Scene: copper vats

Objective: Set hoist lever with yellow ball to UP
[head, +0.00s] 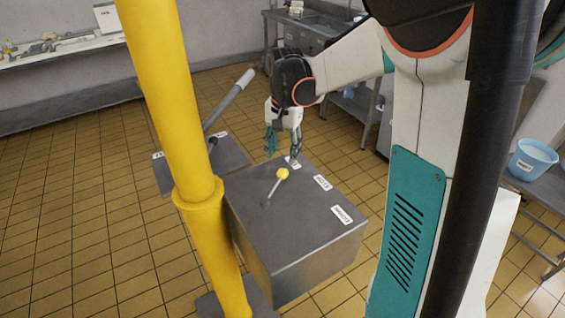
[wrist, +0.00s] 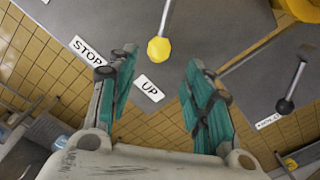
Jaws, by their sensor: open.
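The hoist lever's yellow ball (head: 282,174) tops a thin metal rod that leans over a grey metal box (head: 290,225). In the wrist view the yellow ball (wrist: 158,50) lies between the fingertips' lines, nearer the UP label (wrist: 150,88) than the STOP label (wrist: 87,50). My gripper (head: 283,150) is open, pointing down just behind the ball at the UP end. In the wrist view its teal fingers (wrist: 160,65) are apart, with nothing held; contact with the ball cannot be told.
A second grey box with a long pale-handled lever (head: 235,97) stands behind left. A black-ball lever (wrist: 285,105) shows in the wrist view. A yellow post (head: 180,110) rises close in front at left. A blue bucket (head: 531,160) is at right. Tiled floor is open at left.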

